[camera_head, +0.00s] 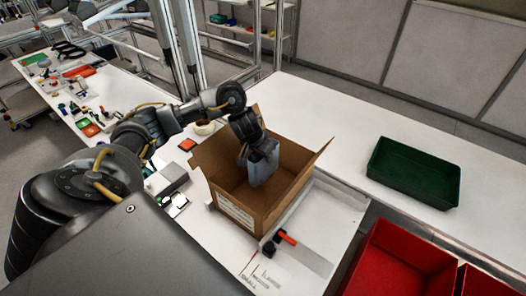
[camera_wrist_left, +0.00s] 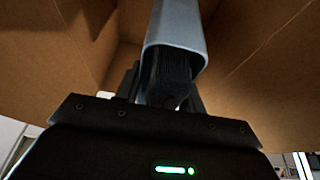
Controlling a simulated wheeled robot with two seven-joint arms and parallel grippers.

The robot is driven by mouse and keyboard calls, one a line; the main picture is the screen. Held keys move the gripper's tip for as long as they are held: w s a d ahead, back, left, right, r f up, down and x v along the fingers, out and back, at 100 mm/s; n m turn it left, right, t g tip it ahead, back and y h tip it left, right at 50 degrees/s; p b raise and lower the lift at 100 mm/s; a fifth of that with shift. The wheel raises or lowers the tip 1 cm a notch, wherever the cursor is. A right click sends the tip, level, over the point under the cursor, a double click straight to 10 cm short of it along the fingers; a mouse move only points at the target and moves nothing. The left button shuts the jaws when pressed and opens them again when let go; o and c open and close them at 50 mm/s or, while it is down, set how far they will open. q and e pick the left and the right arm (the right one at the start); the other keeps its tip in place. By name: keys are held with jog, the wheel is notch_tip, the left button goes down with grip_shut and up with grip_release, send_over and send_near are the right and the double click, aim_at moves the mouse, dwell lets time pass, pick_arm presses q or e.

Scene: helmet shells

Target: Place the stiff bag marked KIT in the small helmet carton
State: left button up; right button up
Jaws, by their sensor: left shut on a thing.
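The open cardboard carton (camera_head: 243,217) stands on the white table with its flaps up and a white label on its near side. My left gripper (camera_head: 246,152) reaches down into the carton's opening and is shut on a grey-blue bag (camera_head: 264,165). The bag hangs upright inside the opening, near the back. In the left wrist view the bag (camera_wrist_left: 177,28) sits between the fingers, with brown carton walls around it. No KIT marking is readable on the side that shows. Whether the bag touches the carton floor cannot be told. My right gripper is not in view.
A green tray (camera_head: 413,172) stands on the table to the right. Red bins (camera_head: 400,262) are at the lower right. An orange-and-black tool (camera_head: 284,238) lies in front of the carton. Small items lie left of it.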

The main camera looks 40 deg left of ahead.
pick_arm(q)
jog(key=s+a+f+b, duration=0.2)
jog(key=s+f, duration=0.1)
jog(key=f, duration=0.8)
jog(key=shift+f, duration=0.4)
jog(key=o, duration=1.3)
jog(key=shift+a, duration=0.1)
jog(key=p+v, duration=0.3)
jog(key=v, duration=0.9)
jog(key=shift+s+d+p, duration=0.1)
jog(key=shift+d+p, duration=0.1)
jog(key=shift+p, duration=0.2)
